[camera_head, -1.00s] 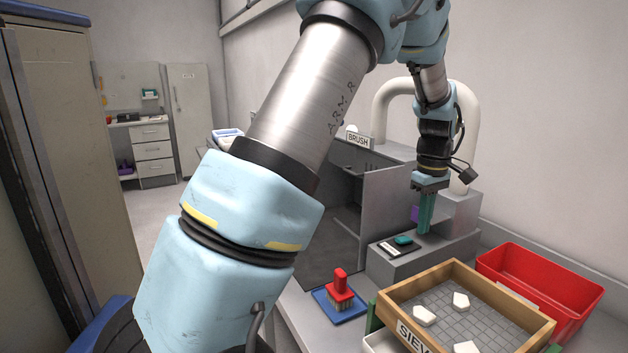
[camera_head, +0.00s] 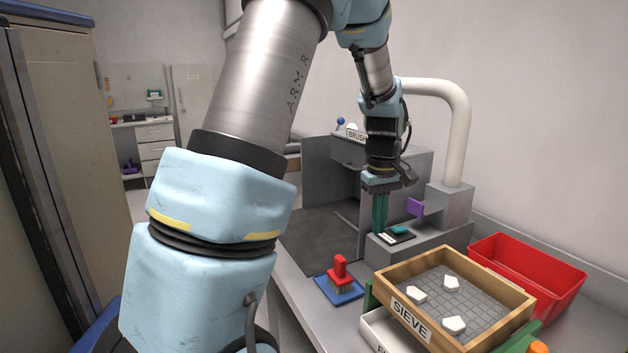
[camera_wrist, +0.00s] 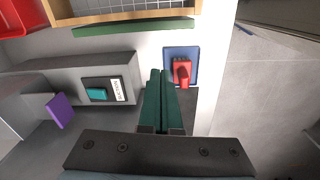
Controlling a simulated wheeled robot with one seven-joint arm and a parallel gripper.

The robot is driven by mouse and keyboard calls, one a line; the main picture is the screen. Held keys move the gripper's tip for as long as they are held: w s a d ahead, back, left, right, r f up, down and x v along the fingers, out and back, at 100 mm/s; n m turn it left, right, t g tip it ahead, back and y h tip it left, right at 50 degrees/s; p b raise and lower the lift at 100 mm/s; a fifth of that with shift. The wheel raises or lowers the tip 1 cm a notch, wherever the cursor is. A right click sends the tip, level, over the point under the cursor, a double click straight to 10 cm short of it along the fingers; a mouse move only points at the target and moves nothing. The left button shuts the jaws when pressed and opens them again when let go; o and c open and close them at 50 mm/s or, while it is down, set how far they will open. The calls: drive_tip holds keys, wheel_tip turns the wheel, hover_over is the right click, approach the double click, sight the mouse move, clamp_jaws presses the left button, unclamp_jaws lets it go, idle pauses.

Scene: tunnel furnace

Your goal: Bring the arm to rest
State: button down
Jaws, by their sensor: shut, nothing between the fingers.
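My gripper (camera_head: 380,212) has teal-green fingers that are together with nothing between them. In the head view it points down, just left of the grey block with the teal button, above the bench. In the wrist view my gripper (camera_wrist: 160,95) points toward the bench between the teal button (camera_wrist: 98,93) and the red brush (camera_wrist: 182,72). My arm reaches from the lower left, up over the top edge of the head view and down again. The fingertips touch no object that I can make out.
A wooden sieve tray (camera_head: 390,280) holds white pieces. A red bin (camera_head: 570,285) stands right of it. The red brush (camera_head: 340,270) rests on a blue pad (camera_head: 326,290). A purple paddle (camera_head: 414,208) and a white pipe (camera_head: 460,130) stand behind. A grey cabinet (camera_head: 65,150) is at left.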

drive_tip(key=s+a+m, duration=0.1)
drive_tip(key=s+a, duration=0.2)
drive_tip(key=a, duration=0.4)
drive_tip(key=s+a+f+m+t, duration=0.1)
drive_tip(key=s+a+m, duration=0.1)
drive_tip(key=s+a, duration=0.2)
drive_tip(key=s+a+m, duration=0.1)
drive_tip(key=s+a, duration=0.3)
drive_tip(key=a, duration=0.6)
drive_tip(key=shift+s+f+m, duration=0.2)
drive_tip(key=shift+f+m, duration=0.15)
drive_tip(key=shift+m, duration=0.05)
